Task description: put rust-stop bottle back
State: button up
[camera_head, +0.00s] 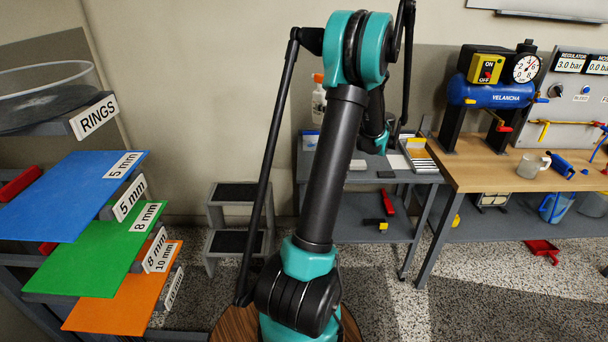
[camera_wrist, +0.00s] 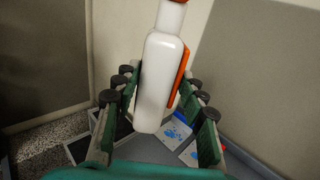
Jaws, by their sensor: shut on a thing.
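The rust-stop bottle (camera_wrist: 161,82) is white with an orange top and an orange strip down one side. In the wrist view it is between the two fingers of my gripper (camera_wrist: 163,95), which is shut on it. In the head view the white bottle with its orange top (camera_head: 319,104) shows left of my arm, in front of the wall above the small grey table (camera_head: 398,178). My arm hides much of the gripper there. I cannot tell whether the bottle's base touches the table.
Blue-and-white boxes (camera_wrist: 178,130) lie below the bottle. A grey step stool (camera_head: 238,218) stands left of the table. A wooden workbench (camera_head: 490,172) with a mug (camera_head: 533,165) is at right. A rack with coloured sheets (camera_head: 75,195) is at left.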

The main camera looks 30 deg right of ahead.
jog(key=f, duration=2)
jog(key=shift+a, duration=0.25)
jog(key=shift+f, duration=0.1)
jog(key=o, duration=0.7)
jog(key=shift+o, duration=0.2)
